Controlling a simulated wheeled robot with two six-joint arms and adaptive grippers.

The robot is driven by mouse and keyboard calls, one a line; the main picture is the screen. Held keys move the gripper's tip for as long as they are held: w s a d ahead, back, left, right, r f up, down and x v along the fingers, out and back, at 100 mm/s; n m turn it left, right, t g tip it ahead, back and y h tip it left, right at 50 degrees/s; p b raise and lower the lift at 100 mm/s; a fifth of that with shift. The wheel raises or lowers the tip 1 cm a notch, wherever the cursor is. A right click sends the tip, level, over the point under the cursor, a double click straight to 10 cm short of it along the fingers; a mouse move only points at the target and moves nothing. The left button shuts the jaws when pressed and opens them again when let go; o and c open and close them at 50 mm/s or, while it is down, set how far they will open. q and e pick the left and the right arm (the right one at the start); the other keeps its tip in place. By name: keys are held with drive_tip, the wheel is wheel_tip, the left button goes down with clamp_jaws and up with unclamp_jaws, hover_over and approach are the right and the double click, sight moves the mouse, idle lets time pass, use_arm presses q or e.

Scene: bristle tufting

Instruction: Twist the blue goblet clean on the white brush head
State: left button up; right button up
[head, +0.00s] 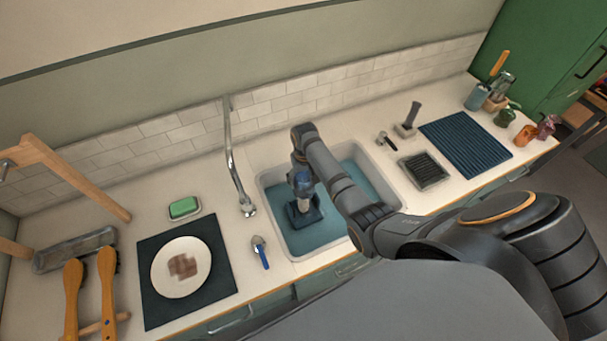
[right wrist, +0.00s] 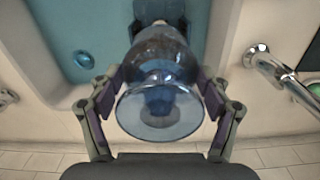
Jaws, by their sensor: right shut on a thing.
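The clear blue goblet (head: 303,181) is upside down over the sink, its foot toward my wrist. In the right wrist view the goblet (right wrist: 158,52) sits between the two fingers. My right gripper (right wrist: 161,88) is shut on it. A dark blue brush base (head: 304,214) stands in the sink below the goblet. A small pale bit, perhaps the white brush head (right wrist: 160,22), shows by the goblet's far end; the rest is hidden. I cannot tell how far the bowl is over the brush. My left gripper is not in view.
The sink (head: 270,232) holds blue water, with a tap (head: 234,165) at its left. A plate with a brown stain (head: 168,279) lies on a dark mat (head: 222,277). Green soap (head: 184,207), a blue-handled tool (head: 262,254) and a ribbed blue mat (head: 466,145) are on the counter.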

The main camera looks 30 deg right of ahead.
drive_tip(key=f+b, duration=0.1)
drive_tip(key=f, duration=0.1)
drive_tip(key=w+f+b, duration=0.1)
drive_tip(key=f+b, duration=0.1)
drive_tip(key=shift+f, duration=0.3)
wheel_tip(320, 180, down, 3)
drive_tip(key=b, duration=0.3)
drive_tip(key=shift+s+f, duration=0.1)
drive_tip(key=shift+f, duration=0.35)
drive_tip(key=shift+f+b, duration=0.25)
drive_tip(key=shift+b, duration=0.15)
drive_tip(key=o, duration=0.9)
drive_tip(key=c, duration=0.5)
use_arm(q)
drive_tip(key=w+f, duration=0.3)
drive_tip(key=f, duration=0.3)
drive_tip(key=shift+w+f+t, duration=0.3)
use_arm(e)
drive_tip(key=shift+c, duration=0.6)
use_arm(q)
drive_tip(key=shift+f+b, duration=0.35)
use_arm(e)
drive_tip(key=shift+f, duration=0.6)
